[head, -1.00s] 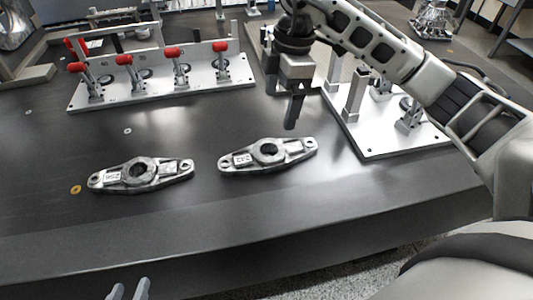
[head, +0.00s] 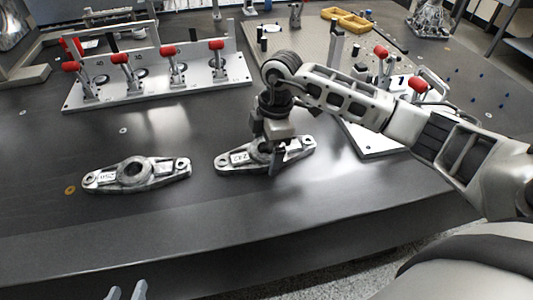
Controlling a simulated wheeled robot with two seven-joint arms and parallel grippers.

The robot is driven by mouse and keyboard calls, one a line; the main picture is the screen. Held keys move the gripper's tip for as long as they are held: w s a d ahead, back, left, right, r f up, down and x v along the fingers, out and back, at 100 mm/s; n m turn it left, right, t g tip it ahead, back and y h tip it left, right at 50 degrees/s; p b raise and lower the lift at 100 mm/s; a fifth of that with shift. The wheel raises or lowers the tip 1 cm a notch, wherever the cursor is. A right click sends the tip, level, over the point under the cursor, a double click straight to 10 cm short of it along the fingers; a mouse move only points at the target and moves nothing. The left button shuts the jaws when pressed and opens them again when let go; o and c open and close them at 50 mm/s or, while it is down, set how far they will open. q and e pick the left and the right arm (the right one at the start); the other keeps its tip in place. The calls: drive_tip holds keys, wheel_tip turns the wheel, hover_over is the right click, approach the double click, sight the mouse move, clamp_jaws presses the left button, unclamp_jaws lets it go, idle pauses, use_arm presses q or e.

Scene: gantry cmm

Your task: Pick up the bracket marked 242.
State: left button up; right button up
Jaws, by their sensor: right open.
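Two grey metal brackets lie flat on the dark table. The right bracket (head: 236,160) carries a small label that appears to read 242. The left bracket (head: 110,178) has a label too small to read surely. My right gripper (head: 279,165) points down over the right half of the right bracket, its fingers at the bracket and hiding its middle. It is open; whether its fingers touch the metal cannot be told. My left gripper (head: 127,292) shows only its fingertips at the bottom edge, apart and empty, well in front of the brackets.
A fixture plate (head: 160,91) with red-handled clamps stands at the back left. Another clamp fixture (head: 368,142) stands right of the right bracket, partly behind my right arm. A yellow tray (head: 347,20) lies at the back. The table front is clear.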

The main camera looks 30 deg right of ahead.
drive_tip(key=shift+f, duration=0.1)
drive_tip(key=c, duration=1.2)
drive_tip(key=shift+c, duration=1.2)
drive_tip(key=shift+r, duration=0.2)
